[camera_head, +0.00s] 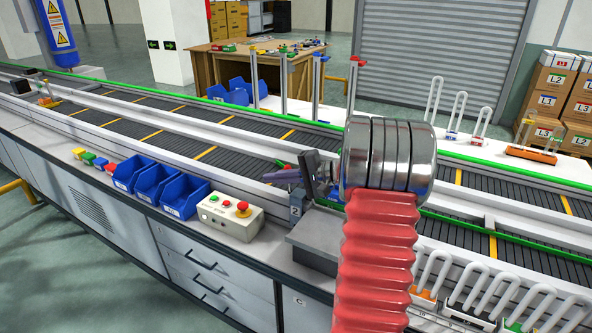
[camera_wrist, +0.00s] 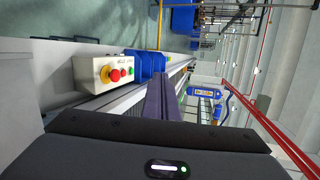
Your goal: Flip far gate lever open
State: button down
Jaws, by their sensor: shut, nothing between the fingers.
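My gripper (camera_head: 270,178) is over the near conveyor in the head view, to the left of my red sleeve and metal wrist. Its purple-grey fingers are together and empty. In the wrist view the closed fingers (camera_wrist: 162,92) point away along the bench. No far gate lever can be made out with certainty. A small orange and dark fitting (camera_head: 46,96) stands on the conveyor line at the far left, well away from my gripper. A small red and green piece (camera_head: 281,164) shows just behind the fingers, partly hidden; I cannot tell what it is.
A control box (camera_head: 230,215) with a red button and three blue bins (camera_head: 158,184) stand on the near bench edge, left of my gripper. Posts with coloured tops (camera_head: 283,80) stand behind the conveyors. White looped holders (camera_head: 500,285) line the near right. The left conveyor (camera_head: 150,118) is largely clear.

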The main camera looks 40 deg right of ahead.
jog(key=s+d+f+m+t+h, duration=0.1)
jog(key=d+f+m+t+h, duration=0.1)
jog(key=d, duration=0.7)
jog(key=s+d+f+m+t+h, duration=0.2)
jog(key=d+f, duration=0.1)
jog(key=d, duration=0.6)
jog(key=shift+s+d+m+t, duration=0.2)
jog(key=shift+d+m+t, duration=0.05)
jog(key=shift+m+t, duration=0.05)
jog(key=x, duration=1)
jog(key=shift+s+a+r, duration=0.15)
jog(key=shift+s+a, duration=0.2)
jog(key=shift+a, duration=0.25)
jog(key=shift+s+a+r, duration=0.15)
jog(key=shift+s+a, duration=0.15)
jog(key=shift+a, duration=0.25)
jog(key=shift+s+a+r, duration=0.2)
jog(key=shift+s+a, duration=0.15)
jog(key=shift+a, duration=0.25)
